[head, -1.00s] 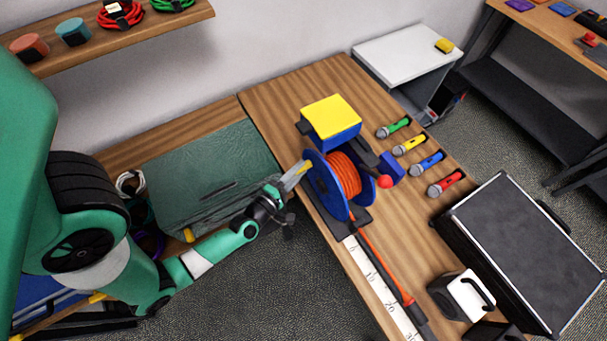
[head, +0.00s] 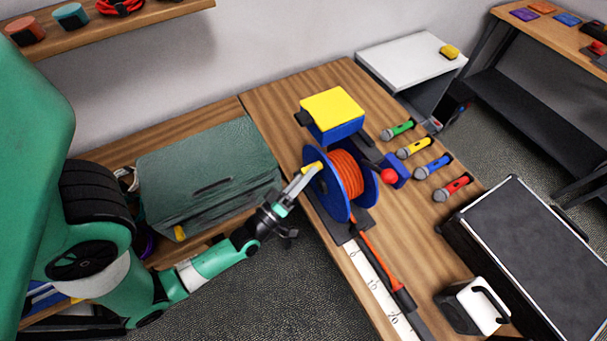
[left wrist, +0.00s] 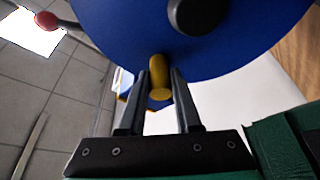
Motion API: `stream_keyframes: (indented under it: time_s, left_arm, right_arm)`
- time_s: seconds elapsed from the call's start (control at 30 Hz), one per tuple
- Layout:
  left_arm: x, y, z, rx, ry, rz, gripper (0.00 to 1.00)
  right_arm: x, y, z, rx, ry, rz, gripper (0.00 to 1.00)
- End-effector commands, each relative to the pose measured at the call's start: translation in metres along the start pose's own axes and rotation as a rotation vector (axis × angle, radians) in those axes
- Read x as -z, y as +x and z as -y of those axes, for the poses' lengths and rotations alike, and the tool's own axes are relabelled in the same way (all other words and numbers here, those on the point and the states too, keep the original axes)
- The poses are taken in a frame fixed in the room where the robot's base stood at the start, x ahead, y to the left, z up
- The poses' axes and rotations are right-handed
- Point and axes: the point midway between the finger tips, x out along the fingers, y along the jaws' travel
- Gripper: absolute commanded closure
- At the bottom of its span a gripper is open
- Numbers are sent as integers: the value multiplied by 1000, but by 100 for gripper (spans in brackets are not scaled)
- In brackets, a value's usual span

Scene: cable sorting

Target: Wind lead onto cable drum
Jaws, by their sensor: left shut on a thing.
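The cable drum has blue flanges (head: 326,192) and orange lead wound on its core (head: 349,174). It stands on the wooden bench. The orange lead runs from the drum down along a white ruler strip (head: 372,277) to a dark end piece (head: 404,299). My left gripper (head: 308,172) is at the drum's near flange, shut on the yellow crank handle (head: 312,168). In the left wrist view the handle (left wrist: 157,78) sits between the two fingers (left wrist: 158,92), in front of the blue flange (left wrist: 225,45). My right gripper is not in view.
A yellow-topped blue box (head: 333,108) stands behind the drum. A red-balled lever (head: 389,176) is right of it. Several microphones (head: 433,166) lie along the right edge. A black case (head: 535,245) and a white-faced box (head: 478,305) are at lower right.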

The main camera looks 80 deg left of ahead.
Motion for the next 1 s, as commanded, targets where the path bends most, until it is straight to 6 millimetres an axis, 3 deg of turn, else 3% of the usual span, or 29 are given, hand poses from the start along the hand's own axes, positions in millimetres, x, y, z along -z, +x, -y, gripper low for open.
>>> stream_keyframes:
  time_s: [0.5, 1.0]
  left_arm:
    - [-26, -11, -21, -171, 410, 1, 100]
    - [-37, -16, -29, -233, 563, 1, 100]
  right_arm:
    - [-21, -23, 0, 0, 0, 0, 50]
    - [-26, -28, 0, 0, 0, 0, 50]
